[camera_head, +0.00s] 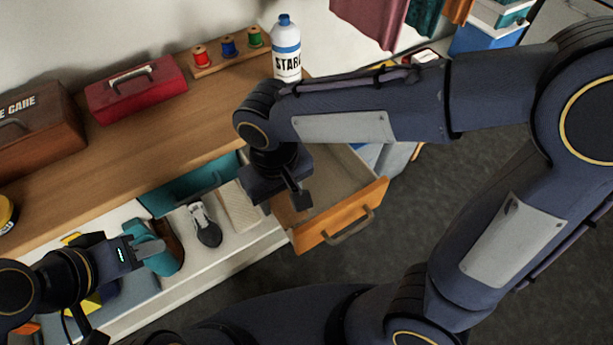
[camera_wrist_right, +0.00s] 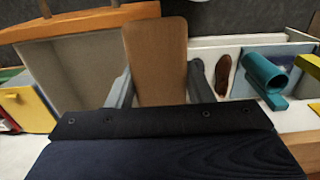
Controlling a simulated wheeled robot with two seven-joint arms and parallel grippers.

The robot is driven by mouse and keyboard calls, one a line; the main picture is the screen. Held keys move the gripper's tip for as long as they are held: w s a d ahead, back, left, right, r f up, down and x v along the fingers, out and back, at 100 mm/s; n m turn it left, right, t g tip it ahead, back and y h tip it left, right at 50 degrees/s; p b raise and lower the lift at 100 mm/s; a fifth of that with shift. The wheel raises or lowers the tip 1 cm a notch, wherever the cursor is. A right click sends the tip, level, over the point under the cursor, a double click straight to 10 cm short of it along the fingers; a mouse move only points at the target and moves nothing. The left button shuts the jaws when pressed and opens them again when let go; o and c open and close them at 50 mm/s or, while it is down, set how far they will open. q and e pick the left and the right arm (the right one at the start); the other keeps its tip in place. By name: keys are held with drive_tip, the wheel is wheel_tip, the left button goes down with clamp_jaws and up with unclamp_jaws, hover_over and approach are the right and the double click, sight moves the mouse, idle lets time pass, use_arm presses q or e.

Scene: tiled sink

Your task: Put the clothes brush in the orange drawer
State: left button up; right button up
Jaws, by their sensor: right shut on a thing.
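The orange drawer (camera_head: 368,207) is pulled out at the right end of the counter, with bare floor visible inside. It shows at the upper left of the right wrist view (camera_wrist_right: 85,22). My right gripper (camera_head: 282,195) is low at the drawer's left side. In the right wrist view its fingers (camera_wrist_right: 158,88) are shut on a brown wooden-backed piece, which looks like the clothes brush (camera_wrist_right: 155,55). A pale textured slab (camera_head: 238,207) shows beside the gripper; I cannot tell if it is the brush's bristle side. My left gripper (camera_head: 112,290) looks open and empty at lower left.
A grey-black tool (camera_head: 205,226), a brown brush-like piece (camera_wrist_right: 223,75) and a teal roll (camera_head: 160,255) lie left of the drawer. A teal recess (camera_head: 190,187) is behind. The starch bottle (camera_head: 286,50), spools (camera_head: 228,46) and red box (camera_head: 135,88) stand on the wooden top.

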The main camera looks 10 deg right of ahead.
drive_tip(key=w+d+f, duration=0.3)
drive_tip(key=w+d, duration=0.2)
hover_over(315, 192)
drive_tip(key=f, duration=0.5)
drive_tip(key=shift+s+a+f, duration=0.1)
drive_tip(key=shift+s+a, duration=0.15)
drive_tip(key=f, duration=0.3)
drive_tip(key=shift+w+d+f+b, duration=0.1)
drive_tip(key=shift+w+d+b, duration=0.2)
drive_tip(key=shift+b, duration=0.05)
drive_tip(key=shift+f, duration=0.35)
drive_tip(key=shift+f, duration=0.1)
drive_tip(key=shift+f, duration=0.15)
drive_tip(key=o, duration=1)
drive_tip(key=shift+o, duration=0.2)
